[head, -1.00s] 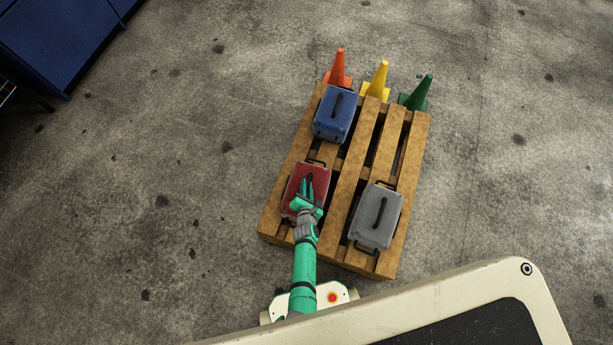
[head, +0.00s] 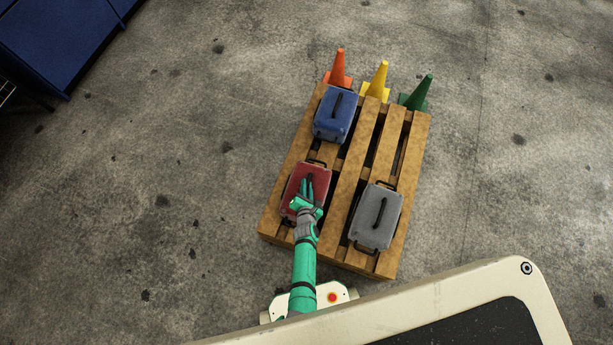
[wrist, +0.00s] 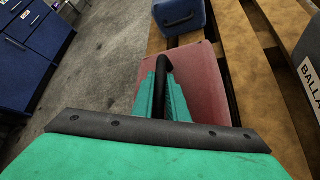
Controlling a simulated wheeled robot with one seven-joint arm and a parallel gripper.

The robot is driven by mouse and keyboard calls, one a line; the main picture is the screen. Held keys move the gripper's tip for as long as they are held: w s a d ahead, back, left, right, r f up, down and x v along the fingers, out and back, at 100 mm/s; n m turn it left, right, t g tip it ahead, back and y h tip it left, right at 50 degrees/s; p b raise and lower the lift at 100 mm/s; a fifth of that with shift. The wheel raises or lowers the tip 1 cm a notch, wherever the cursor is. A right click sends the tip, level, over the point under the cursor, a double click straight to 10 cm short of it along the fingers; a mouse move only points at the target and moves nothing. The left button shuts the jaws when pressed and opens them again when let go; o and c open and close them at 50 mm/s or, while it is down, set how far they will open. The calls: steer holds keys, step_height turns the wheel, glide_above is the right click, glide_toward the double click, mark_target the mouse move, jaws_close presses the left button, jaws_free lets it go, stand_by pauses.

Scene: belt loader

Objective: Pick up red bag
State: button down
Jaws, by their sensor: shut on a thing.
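The red bag (head: 294,187) lies on the left near part of the wooden pallet (head: 342,190). It also shows in the wrist view (wrist: 207,75), below and ahead of my gripper. My gripper (head: 308,188) is over the middle of the red bag. In the wrist view my gripper (wrist: 166,88) has its two green fingers shut on the bag's black top handle (wrist: 166,66). The bag appears to rest on the pallet slats. Part of the bag is hidden by my gripper and arm.
A blue bag (head: 334,113) lies beyond the red one, and a grey bag (head: 375,217) lies to its right. Orange (head: 338,68), yellow (head: 377,82) and green (head: 417,95) cones stand at the pallet's far edge. A cream-framed belt loader (head: 450,290) is in the foreground. Floor at left is clear.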

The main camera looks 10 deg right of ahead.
steer(key=shift+s+d+f, duration=0.15)
stand_by(0.5)
steer(key=shift+r, duration=0.2)
